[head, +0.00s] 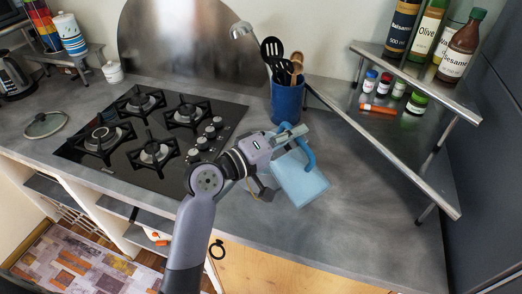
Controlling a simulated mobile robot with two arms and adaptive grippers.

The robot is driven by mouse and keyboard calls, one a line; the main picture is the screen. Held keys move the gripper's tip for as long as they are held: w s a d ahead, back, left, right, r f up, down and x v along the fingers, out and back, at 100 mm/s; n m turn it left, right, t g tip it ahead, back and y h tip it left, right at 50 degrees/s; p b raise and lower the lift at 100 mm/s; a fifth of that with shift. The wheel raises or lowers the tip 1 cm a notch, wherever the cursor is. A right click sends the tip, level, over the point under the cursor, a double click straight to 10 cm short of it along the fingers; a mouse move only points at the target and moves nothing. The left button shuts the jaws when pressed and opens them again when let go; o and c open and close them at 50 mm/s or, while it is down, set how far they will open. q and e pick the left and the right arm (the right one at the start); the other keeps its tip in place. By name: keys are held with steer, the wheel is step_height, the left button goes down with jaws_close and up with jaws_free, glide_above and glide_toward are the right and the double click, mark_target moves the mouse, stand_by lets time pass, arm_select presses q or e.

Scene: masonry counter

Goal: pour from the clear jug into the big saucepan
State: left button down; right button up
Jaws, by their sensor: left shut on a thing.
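The clear jug (300,181) shows as a pale blue, see-through body with a blue handle, over the counter right of the stove. My left gripper (291,137) is shut on the jug at its handle, on the far side of the body. The jug looks tilted in the picture; I cannot tell whether its base touches the counter. Its contents cannot be made out. I see no big saucepan in this view. My right gripper is not in view.
A black gas hob (150,134) is left of my arm, with bare burners. A glass lid (45,124) lies at far left. A blue utensil holder (287,101) stands close behind the jug. A metal shelf (400,168) with bottles and jars is at right.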

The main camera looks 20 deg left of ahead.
mark_target(285, 122)
arm_select(q)
steer(key=shift+w+a+r+n+p, duration=0.4)
steer(key=shift+w+a+p, duration=0.15)
steer(key=shift+a+p, duration=0.1)
steer(key=shift+w+a+r+n+p, duration=0.4)
steer(key=shift+w+a+p, duration=0.1)
steer(key=shift+a, duration=0.15)
stand_by(4.0)
